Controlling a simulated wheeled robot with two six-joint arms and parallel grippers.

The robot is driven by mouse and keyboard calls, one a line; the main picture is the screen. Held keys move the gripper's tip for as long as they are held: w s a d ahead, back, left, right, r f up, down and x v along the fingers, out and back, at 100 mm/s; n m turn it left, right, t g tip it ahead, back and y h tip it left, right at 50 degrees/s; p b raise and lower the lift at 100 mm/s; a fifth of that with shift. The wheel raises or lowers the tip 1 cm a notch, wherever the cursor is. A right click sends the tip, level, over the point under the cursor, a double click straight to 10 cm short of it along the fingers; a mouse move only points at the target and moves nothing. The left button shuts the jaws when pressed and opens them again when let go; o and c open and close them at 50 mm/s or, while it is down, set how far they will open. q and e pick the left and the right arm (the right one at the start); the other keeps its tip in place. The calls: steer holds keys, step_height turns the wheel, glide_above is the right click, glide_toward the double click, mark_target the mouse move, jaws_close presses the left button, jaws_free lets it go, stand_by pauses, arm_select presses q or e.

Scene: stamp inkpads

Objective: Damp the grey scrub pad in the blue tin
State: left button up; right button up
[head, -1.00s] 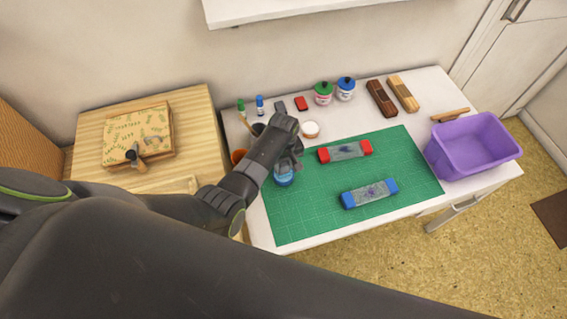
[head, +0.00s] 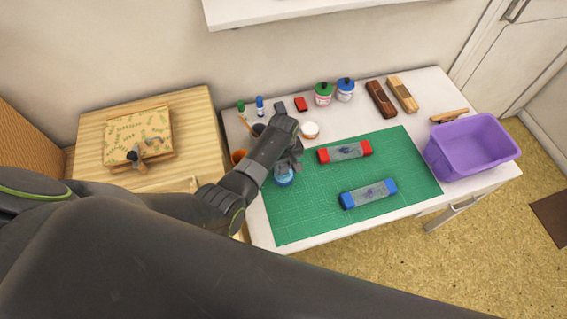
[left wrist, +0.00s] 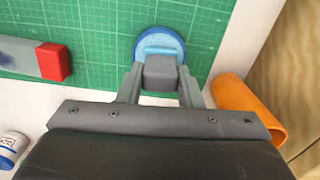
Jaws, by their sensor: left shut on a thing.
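The blue tin (head: 284,179) is a small round blue dish at the left side of the green cutting mat. In the left wrist view, the tin (left wrist: 143,38) shows beyond my fingers, its inside lighter blue. My left gripper (head: 292,158) is directly over the tin. In the left wrist view, the left gripper (left wrist: 161,88) is shut on a grey block, the scrub pad (left wrist: 160,73). The pad covers the near part of the tin. Whether its underside touches the tin's inside cannot be told. My right gripper is not in view.
A red-ended inkpad (head: 345,151) and a blue-ended inkpad (head: 368,194) lie on the green mat (head: 408,160). A white round pot (head: 310,130) is behind. A purple bin (head: 455,165) stands at the right.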

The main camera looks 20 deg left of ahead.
mark_target(284, 165)
arm_select(q)
step_height(284, 165, up, 3)
steer(key=shift+f+p, duration=0.2)
steer(key=shift+p, duration=0.75)
step_height(284, 165, up, 2)
steer(key=shift+p, duration=0.6)
steer(key=shift+r, duration=1.05)
